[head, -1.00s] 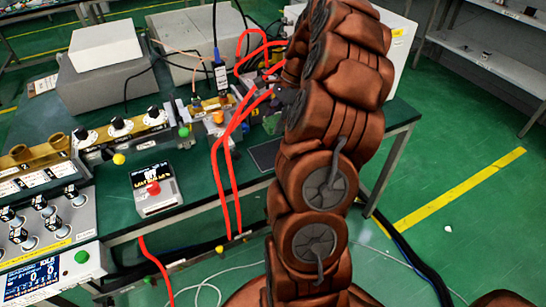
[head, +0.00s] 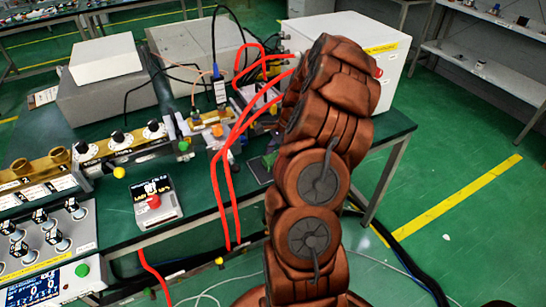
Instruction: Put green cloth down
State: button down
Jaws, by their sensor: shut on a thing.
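My brown jointed arm rises in front of the table and hides most of my gripper (head: 274,142). Only a small dark part of the gripper shows at the arm's left edge, over the table. A small piece of green cloth (head: 270,158) shows just below it, at the near edge of the table by a dark flat pad (head: 259,170). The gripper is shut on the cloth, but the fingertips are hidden. I cannot tell whether the cloth touches the table.
The green table (head: 200,185) carries grey boxes (head: 108,85), a white cabinet (head: 350,45), knobbed panels (head: 125,145) and a box with a red button (head: 155,202). Red cables (head: 215,185) loop over the front edge, left of my arm. Floor at the right is open.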

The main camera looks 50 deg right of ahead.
jog(key=shift+c, duration=2.1)
grip_release()
jog(key=shift+f, duration=0.1)
jog(key=b+v, duration=0.2)
jog(key=v, duration=0.9)
jog(key=shift+s+d+r, duration=0.1)
jog(key=shift+r, duration=0.55)
